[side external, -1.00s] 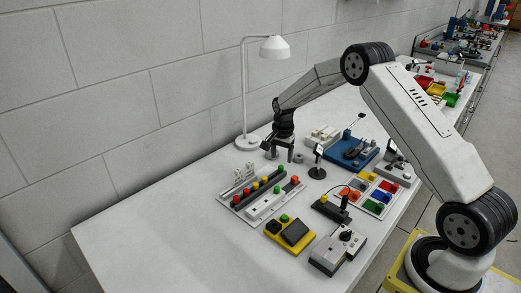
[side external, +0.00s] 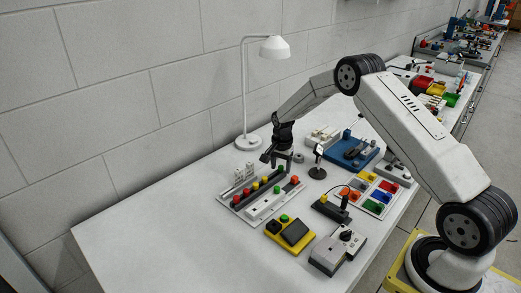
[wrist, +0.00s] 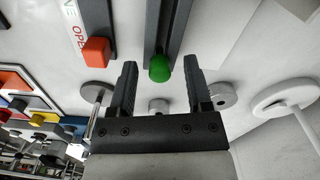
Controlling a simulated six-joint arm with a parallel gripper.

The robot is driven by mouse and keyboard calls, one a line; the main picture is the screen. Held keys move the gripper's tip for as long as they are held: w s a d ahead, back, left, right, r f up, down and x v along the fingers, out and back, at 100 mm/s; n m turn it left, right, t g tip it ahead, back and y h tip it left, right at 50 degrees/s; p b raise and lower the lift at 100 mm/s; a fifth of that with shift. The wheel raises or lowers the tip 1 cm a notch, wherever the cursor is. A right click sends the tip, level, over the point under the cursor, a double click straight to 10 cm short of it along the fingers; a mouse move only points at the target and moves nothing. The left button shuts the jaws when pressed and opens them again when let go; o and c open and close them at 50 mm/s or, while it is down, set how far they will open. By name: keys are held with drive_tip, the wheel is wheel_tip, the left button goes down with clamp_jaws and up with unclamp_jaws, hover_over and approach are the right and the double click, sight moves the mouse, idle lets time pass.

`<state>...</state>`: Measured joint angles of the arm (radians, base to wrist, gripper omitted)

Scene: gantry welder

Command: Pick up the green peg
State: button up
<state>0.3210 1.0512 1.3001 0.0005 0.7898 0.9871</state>
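The green peg (wrist: 160,69) has a rounded top and stands at the end of a dark grooved rail (wrist: 166,28) in the wrist view. My gripper (wrist: 160,72) is open, with one dark finger on each side of the peg and a visible gap to each. I cannot tell how far the fingertips are above it. In the side external view my gripper (side external: 277,160) is over the far end of the rail (side external: 241,202), where it largely hides the peg's spot.
A red-orange block (wrist: 96,51) sits beside the rail on a labelled strip. The lamp (side external: 245,139) stands behind my gripper. A small black stand (side external: 318,171), the blue fixture (side external: 352,150) and a tray of coloured bins (side external: 375,208) are to the right. The table's left part is clear.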

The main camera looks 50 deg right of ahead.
clamp_jaws()
drive_tip(key=shift+r, duration=0.1)
drive_tip(key=shift+r, duration=0.75)
drive_tip(key=s+a+r, duration=0.3)
drive_tip(key=s+r, duration=0.8)
drive_tip(key=s, duration=0.2)
drive_tip(key=shift+s+a+r, duration=0.15)
drive_tip(key=shift+s+a, duration=0.1)
drive_tip(key=shift+a, duration=0.1)
